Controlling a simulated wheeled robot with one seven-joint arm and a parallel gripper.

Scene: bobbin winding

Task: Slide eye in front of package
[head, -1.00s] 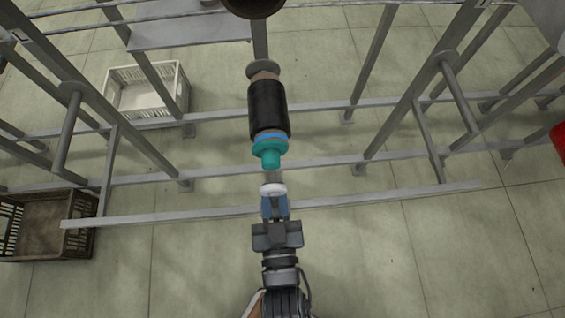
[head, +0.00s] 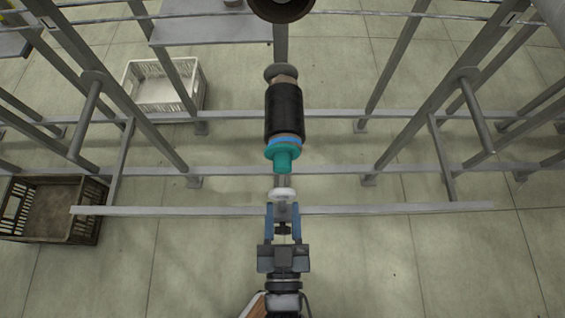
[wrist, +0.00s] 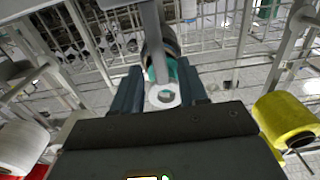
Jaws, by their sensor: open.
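The eye is a white ring (head: 283,194) on a grey rail that crosses the head view. It also shows in the wrist view (wrist: 157,101), just beyond and between my fingertips. The package is a black cylinder (head: 284,110) with a blue band and a teal end piece (head: 283,160); the eye lies roughly in line with that end. In the wrist view the teal part (wrist: 182,73) is partly hidden behind a grey bar. My gripper (head: 283,212) is open, its two blue fingers apart on either side of the eye's mount, with nothing clamped.
Grey metal frame bars (head: 400,209) surround the work area. A white crate (head: 163,107) and a brown crate (head: 85,228) stand on the tiled floor at left. A yellow spool (wrist: 286,119) and a white spool (wrist: 20,148) flank my gripper in the wrist view.

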